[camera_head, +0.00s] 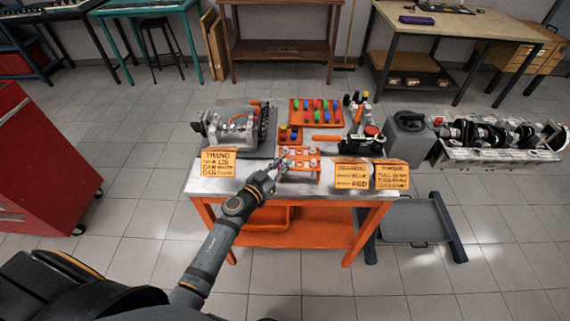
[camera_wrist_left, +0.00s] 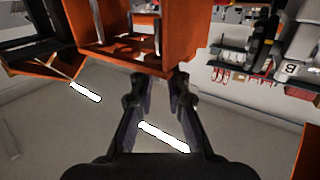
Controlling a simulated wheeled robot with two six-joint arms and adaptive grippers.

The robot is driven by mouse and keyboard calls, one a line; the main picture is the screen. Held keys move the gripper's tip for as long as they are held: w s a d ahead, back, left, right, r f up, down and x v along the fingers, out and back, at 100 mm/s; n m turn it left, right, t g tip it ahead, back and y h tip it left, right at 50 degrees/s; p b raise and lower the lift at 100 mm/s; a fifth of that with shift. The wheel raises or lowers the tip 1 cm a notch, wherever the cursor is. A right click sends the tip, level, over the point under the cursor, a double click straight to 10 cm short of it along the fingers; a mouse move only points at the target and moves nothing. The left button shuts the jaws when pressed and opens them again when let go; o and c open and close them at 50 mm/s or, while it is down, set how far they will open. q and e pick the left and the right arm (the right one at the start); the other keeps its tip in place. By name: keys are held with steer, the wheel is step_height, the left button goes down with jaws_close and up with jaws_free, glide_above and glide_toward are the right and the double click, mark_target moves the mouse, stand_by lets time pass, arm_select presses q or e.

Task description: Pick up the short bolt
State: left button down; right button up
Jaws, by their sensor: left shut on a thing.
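My left gripper (camera_head: 268,180) is at the front edge of the table, just left of the orange bolt holder (camera_head: 301,176). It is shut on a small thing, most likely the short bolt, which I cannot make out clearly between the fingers. In the left wrist view, the fingers of the left gripper (camera_wrist_left: 160,78) reach the edge of the orange holder (camera_wrist_left: 122,58). Whether they touch it, I cannot tell. My right gripper is not in view.
The table (camera_head: 212,187) also bears an engine block (camera_head: 236,128), a red tray (camera_head: 306,104) of coloured pieces and orange sign cards (camera_head: 218,163), (camera_head: 352,174). Open floor lies in front.

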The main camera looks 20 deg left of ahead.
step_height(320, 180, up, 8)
steer(key=p, duration=0.8)
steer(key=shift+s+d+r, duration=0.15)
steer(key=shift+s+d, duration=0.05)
